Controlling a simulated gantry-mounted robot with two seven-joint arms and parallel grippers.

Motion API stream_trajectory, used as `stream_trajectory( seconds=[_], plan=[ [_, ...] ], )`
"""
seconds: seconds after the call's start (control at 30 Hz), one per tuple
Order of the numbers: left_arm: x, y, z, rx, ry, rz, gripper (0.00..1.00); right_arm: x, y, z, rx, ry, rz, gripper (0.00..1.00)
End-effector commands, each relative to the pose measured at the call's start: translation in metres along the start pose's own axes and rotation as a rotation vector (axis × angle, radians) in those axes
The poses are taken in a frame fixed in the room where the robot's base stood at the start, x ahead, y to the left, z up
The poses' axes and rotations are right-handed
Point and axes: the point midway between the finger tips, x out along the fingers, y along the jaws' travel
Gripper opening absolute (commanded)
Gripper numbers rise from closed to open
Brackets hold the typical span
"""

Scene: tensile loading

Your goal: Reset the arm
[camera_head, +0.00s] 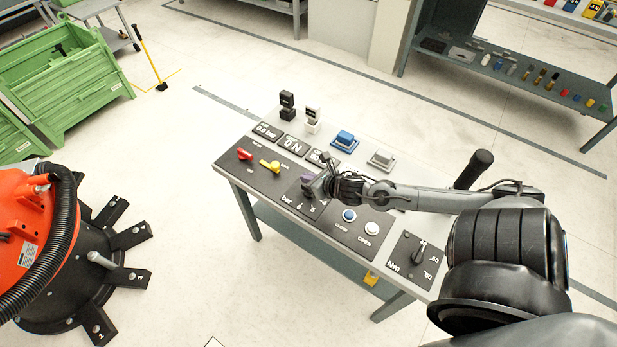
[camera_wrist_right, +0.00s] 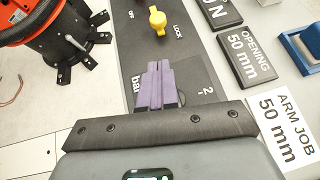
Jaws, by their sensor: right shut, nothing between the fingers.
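My right arm reaches in from the right over the control table (camera_head: 236,172) in the head view. Its right gripper (camera_head: 308,187) is over the dark panel marked "bar", between the yellow knob (camera_head: 270,166) and the blue button (camera_head: 349,215). In the wrist view the purple fingers of the right gripper (camera_wrist_right: 158,82) are shut together with nothing between them. They point towards the yellow knob (camera_wrist_right: 157,20) and stop short of it. Whatever sits at the "bar" panel's middle is hidden by the fingers. My left gripper does not show.
A red knob (camera_head: 244,154), a white button (camera_head: 372,229) and a black "Nm" dial (camera_head: 419,252) are on the table. Behind stand a blue block (camera_head: 345,140), a grey block (camera_head: 381,159) and small displays. An orange-black machine (camera_head: 25,225) stands at left; floor between is clear.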

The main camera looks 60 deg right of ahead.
Motion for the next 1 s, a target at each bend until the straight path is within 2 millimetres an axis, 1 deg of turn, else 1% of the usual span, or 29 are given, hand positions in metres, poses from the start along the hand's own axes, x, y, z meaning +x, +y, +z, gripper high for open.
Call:
stream_trajectory(
  seconds=[0.53,0.6,0.67,0.77,0.87,0.9,0.97,1.0],
  plan=[
    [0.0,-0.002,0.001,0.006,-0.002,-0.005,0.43,-0.001,0.001,0.001,0.004,-0.003,0.0,0.0],
    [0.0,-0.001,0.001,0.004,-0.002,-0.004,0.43,-0.001,0.002,-0.002,0.021,-0.003,-0.001,0.0],
    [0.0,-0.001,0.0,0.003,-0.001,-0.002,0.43,-0.002,0.006,-0.008,0.049,0.003,0.001,0.0],
    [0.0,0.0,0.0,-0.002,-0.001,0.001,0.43,-0.007,0.029,-0.021,0.12,0.011,0.027,0.0],
    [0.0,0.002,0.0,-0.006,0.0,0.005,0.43,-0.018,0.068,-0.035,0.222,0.032,0.064,0.0],
    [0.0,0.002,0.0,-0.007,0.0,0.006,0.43,-0.024,0.087,-0.041,0.293,0.054,0.073,0.0],
    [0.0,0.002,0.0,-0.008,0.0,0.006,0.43,-0.036,0.117,-0.049,0.45,0.1,0.078,0.0],
    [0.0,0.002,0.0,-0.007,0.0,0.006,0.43,-0.046,0.137,-0.053,0.59,0.14,0.074,0.0]
  ],
)
